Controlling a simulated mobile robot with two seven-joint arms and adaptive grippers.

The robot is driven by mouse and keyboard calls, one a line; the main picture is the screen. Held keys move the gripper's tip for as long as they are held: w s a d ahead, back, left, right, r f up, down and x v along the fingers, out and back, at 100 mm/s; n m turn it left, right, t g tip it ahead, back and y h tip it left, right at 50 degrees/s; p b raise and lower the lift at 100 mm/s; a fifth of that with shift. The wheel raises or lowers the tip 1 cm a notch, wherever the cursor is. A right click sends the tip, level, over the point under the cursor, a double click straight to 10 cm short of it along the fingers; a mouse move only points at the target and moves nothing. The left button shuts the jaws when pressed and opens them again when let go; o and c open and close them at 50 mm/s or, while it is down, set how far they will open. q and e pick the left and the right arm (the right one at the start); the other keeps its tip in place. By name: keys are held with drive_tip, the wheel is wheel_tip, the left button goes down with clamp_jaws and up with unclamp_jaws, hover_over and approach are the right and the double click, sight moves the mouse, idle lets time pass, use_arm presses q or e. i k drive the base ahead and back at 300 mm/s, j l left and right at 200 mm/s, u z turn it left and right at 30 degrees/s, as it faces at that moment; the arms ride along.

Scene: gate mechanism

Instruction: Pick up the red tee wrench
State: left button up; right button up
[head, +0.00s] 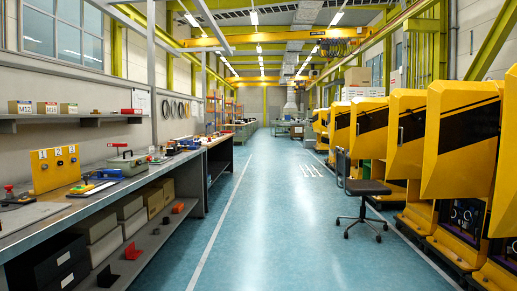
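I cannot pick out the red tee wrench for certain. Several small red things show along the left side. A red bar-like piece (117,145) is above a grey-green device (128,163) on the workbench (112,186). A red knob-like thing (8,188) is at the bench's near left end. A red angled piece (133,251) lies on the shelf under the bench, with another reddish piece (178,208) farther along. They are too small to tell their exact shape. Neither of my grippers is in view.
A yellow stand (55,170) with numbered tags is on the bench. A wheeled chair (364,207) stands on the right, before yellow machines (460,138). The blue floor (265,215) between is clear.

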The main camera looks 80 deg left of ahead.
sight(109, 144)
drive_tip(key=u, duration=3.55)
drive_tip(key=i+l+z, duration=0.35)
drive_tip(key=i, duration=0.15)
drive_tip(key=i+l+z, duration=0.2)
drive_tip(key=i+z, duration=0.2)
drive_tip(key=i+l+z, duration=0.1)
drive_tip(key=i+z, duration=0.2)
drive_tip(key=i, duration=1.45)
drive_tip(key=i+u, duration=0.35)
drive_tip(key=i+l+u, duration=0.3)
drive_tip(key=i, duration=0.15)
drive_tip(key=i+l+u, duration=0.35)
drive_tip(key=i+j, duration=0.05)
drive_tip(key=j, duration=0.05)
